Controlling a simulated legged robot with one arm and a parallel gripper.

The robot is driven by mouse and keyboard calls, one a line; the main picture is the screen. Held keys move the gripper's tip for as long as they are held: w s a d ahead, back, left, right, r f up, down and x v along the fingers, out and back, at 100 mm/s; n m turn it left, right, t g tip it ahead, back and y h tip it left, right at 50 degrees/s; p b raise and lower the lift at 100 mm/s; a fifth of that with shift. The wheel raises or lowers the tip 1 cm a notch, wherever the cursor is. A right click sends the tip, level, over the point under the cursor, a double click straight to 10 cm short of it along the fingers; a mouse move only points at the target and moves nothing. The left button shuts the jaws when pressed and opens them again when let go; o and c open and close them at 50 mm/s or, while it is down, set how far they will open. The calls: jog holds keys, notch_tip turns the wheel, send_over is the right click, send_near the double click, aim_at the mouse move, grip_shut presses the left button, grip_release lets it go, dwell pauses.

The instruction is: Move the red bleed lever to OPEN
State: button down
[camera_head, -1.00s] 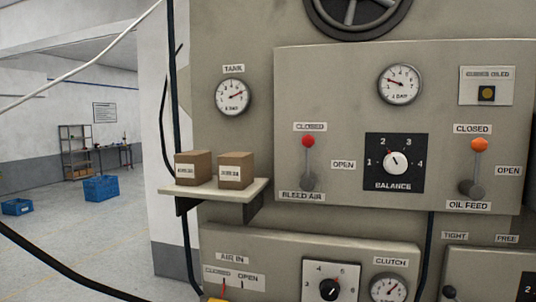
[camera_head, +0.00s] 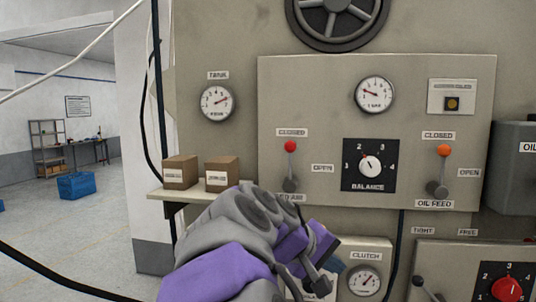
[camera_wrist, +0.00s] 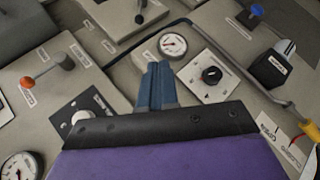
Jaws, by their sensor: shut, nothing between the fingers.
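The red bleed lever (camera_head: 290,147) stands upright on the panel in the head view, its red knob up by the CLOSED label (camera_head: 292,132). The OPEN label (camera_head: 322,168) is to the right of the lever. The BLEED AIR label below is partly covered by my arm. My gripper (camera_head: 325,285) is low in front of the machine, below and right of the lever and apart from it. In the wrist view my gripper (camera_wrist: 158,75) shows blue fingers closed together with nothing between them. I cannot make out the red knob in the wrist view.
The orange oil feed lever (camera_head: 443,151) and the balance knob (camera_head: 370,166) are right of the red lever. A shelf (camera_head: 170,196) with two small boxes (camera_head: 222,172) juts out at left. A black cable (camera_head: 400,235) runs down below the panel.

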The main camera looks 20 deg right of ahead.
jog(key=w+a+r+n+t+h+p, duration=0.2)
jog(key=w+a+r+h, duration=0.15)
jog(key=w+r, duration=0.75)
jog(key=n+t+h+p, duration=0.3)
send_near(290, 166)
jog(key=a+r, duration=0.2)
jog(key=a, duration=0.2)
jog(key=shift+a+r, duration=0.15)
jog(key=shift+r, duration=0.1)
jog(key=x, duration=1)
jog(key=shift+w+d, duration=0.1)
jog(key=shift+d, duration=0.2)
